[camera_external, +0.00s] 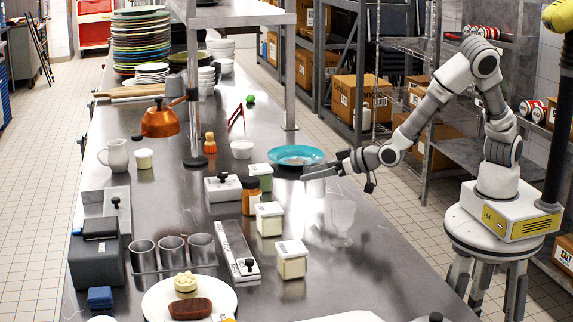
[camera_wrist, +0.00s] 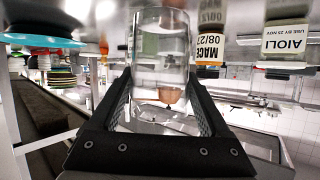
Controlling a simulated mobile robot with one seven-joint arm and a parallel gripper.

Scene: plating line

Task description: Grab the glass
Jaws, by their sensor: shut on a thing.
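My gripper (camera_external: 318,172) is over the steel counter, to the right of the teal plate. In the wrist view, my gripper (camera_wrist: 160,95) has its two black fingers on either side of a clear, straight-sided glass (camera_wrist: 160,45) and is shut on it. In the external view this glass is too faint to make out clearly. A clear stemmed glass (camera_external: 342,215) shows just below and right of my gripper; I cannot tell whether it is the same glass.
The teal plate (camera_external: 296,155) lies just left of my gripper. Plate stacks (camera_external: 140,40) and an orange kettle (camera_external: 160,121) are farther back.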

